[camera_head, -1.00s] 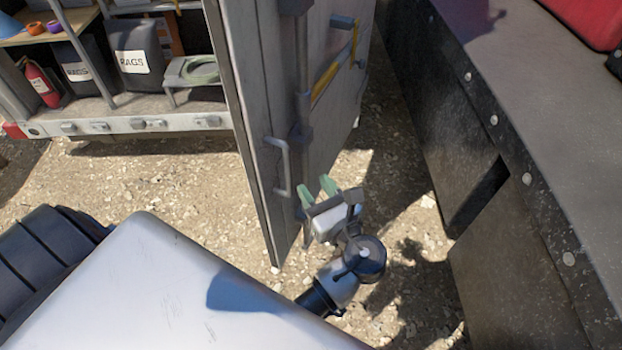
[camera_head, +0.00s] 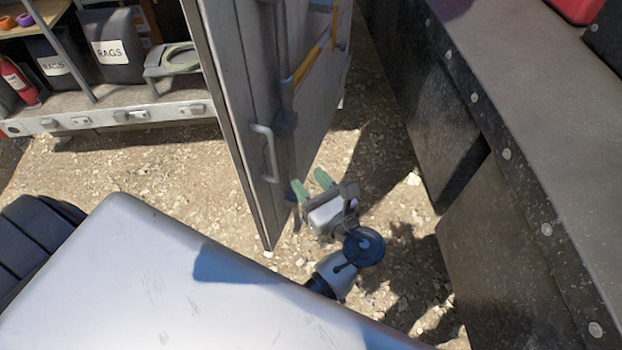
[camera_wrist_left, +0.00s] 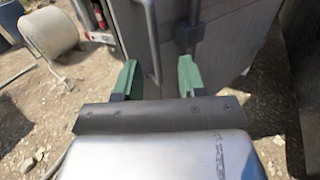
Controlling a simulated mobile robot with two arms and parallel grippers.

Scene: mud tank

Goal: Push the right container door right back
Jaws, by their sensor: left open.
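The grey container door (camera_head: 240,110) stands swung open, upright, in the middle of the head view, with a pale handle (camera_head: 266,152) near its free edge and a vertical locking bar. My left gripper (camera_head: 311,186) is open and empty, its green fingertips close to the door's lower part, right of the handle. I cannot tell whether they touch it. In the left wrist view the green fingers (camera_wrist_left: 158,80) are spread apart, with the door (camera_wrist_left: 225,50) just beyond them and the handle (camera_wrist_left: 150,40) between them. My right gripper is not in view.
A dark metal tank wall (camera_head: 500,160) with rivets runs along the right, leaving a gravel strip between it and the door. At the upper left, shelves hold rag bins (camera_head: 115,47) and a fire extinguisher (camera_head: 18,82). Gravel (camera_head: 130,165) lies open below.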

